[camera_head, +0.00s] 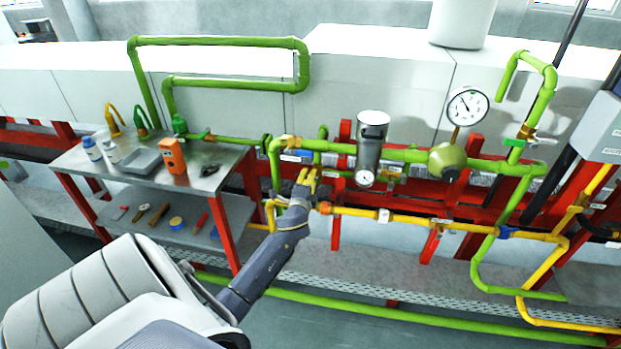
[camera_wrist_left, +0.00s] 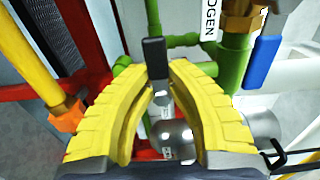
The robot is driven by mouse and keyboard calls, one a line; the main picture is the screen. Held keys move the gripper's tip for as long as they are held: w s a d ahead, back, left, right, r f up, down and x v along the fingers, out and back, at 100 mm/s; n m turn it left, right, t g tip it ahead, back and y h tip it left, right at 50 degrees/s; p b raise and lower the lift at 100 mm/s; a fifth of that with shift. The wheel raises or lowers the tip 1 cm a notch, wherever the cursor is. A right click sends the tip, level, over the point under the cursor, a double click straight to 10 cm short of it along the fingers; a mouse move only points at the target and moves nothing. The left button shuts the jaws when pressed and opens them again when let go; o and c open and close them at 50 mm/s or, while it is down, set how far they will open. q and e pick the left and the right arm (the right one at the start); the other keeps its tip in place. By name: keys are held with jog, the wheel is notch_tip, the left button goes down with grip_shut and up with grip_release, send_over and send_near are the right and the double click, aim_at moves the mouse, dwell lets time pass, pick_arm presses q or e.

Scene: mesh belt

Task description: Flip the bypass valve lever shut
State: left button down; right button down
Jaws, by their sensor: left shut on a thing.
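The yellow-fingered left gripper (camera_head: 307,177) reaches the green and yellow pipework left of the dark cylinder. In the left wrist view, its fingers (camera_wrist_left: 160,78) are closed on a black-handled valve lever (camera_wrist_left: 154,53), with the handle between the tips. The lever's shaft runs down toward a silvery round valve part (camera_wrist_left: 172,137) between the fingers. In the head view the lever is too small and covered to make out. My right gripper is not in view.
A blue lever (camera_wrist_left: 262,62) hangs beside a green pipe (camera_wrist_left: 232,65) close to the right finger. An orange fitting (camera_wrist_left: 67,116) is at the left. A dark cylinder (camera_head: 371,143) and a pressure gauge (camera_head: 467,106) stand right of the gripper. A tool table (camera_head: 215,178) is at the left.

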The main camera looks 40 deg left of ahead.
pick_arm(q)
jog(key=c, duration=1.3)
grip_release()
jog(key=shift+s, duration=0.1)
jog(key=v, duration=1.1)
jog(key=shift+s+d, duration=0.3)
